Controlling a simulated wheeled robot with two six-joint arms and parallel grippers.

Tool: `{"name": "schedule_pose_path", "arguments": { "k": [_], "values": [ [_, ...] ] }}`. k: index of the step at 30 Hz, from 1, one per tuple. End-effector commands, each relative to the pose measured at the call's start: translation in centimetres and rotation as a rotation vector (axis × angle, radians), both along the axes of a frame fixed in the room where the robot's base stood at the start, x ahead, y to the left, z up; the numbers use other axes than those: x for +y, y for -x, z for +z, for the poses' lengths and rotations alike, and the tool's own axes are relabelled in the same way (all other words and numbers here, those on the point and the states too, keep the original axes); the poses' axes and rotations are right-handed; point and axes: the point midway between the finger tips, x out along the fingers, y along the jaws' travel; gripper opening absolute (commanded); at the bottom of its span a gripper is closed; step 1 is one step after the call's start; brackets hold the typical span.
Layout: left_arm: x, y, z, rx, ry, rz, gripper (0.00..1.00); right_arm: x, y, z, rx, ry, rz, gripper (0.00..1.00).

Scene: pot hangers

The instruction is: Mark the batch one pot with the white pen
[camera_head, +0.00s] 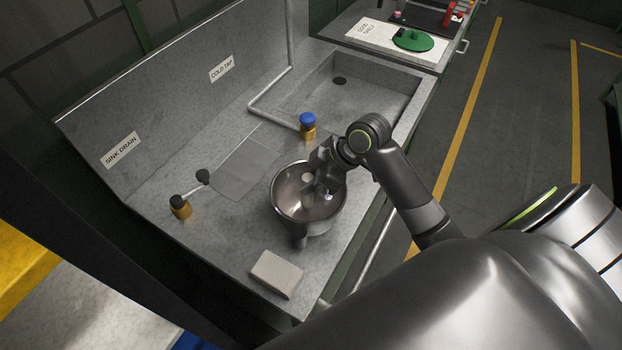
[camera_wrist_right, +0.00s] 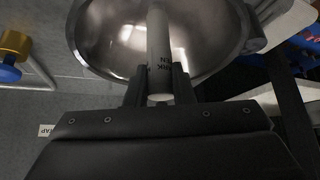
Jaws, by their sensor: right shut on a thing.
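The metal pot (camera_head: 283,194) is an open, shiny bowl-shaped vessel standing on the grey counter, and its interior fills the top of the right wrist view (camera_wrist_right: 205,40). My right gripper (camera_head: 326,178) reaches over the pot's rim from the right. In the right wrist view, my right gripper (camera_wrist_right: 160,90) is shut on the white pen (camera_wrist_right: 158,45), which has dark lettering partly hidden by the fingers. The pen points into or across the pot's opening; I cannot tell whether it touches the pot. My left gripper is not in view.
A blue-topped brass tap (camera_head: 307,124) stands behind the pot, and a black-handled brass valve (camera_head: 181,206) stands to its left. A pale block (camera_head: 276,273) lies in front. A sink basin (camera_head: 372,97) is at the back right. The green disc (camera_head: 413,40) lies on a farther counter.

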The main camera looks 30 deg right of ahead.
Motion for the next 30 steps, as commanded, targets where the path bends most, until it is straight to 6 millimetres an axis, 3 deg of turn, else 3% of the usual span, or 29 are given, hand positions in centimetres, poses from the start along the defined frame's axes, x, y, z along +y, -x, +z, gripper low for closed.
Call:
{"name": "schedule_pose_path", "arguments": {
  "k": [30],
  "values": [
    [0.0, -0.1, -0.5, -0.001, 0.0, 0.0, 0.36, 0.0, 0.0, -1.1, 0.0, 0.0, -0.001, 0.0]
  ]
}}
